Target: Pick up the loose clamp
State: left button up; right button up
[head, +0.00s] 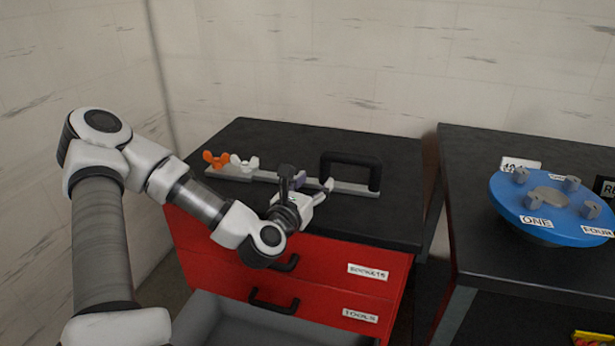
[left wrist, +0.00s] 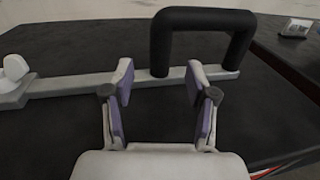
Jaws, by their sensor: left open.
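A pale bar (head: 355,188) lies along the top of the red cabinet, with a black arched handle (head: 350,163) at its right end. An orange winged piece (head: 215,159) and a white winged piece (head: 244,164) sit at its left end. I cannot tell which piece is the loose clamp. My left gripper (head: 314,182) is open over the bar's right half and hides part of it. In the left wrist view, the open fingers (left wrist: 160,84) have nothing between them but the bar and dark top. The white piece shows at the left edge there (left wrist: 15,70). My right gripper is out of view.
The cabinet has red drawers labelled SOCKETS (head: 367,271) and TOOLS (head: 360,315), with an open grey drawer (head: 205,315) below. Across a gap, a second dark table (head: 470,215) bears a blue disc (head: 510,205) with several grey knobs. The black top right of the handle is clear.

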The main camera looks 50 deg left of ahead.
aim_at(323, 172)
pick_arm(q)
jog(key=x, duration=0.5)
jog(key=shift+f, duration=0.1)
jog(key=shift+s, duration=0.15)
grip_shut()
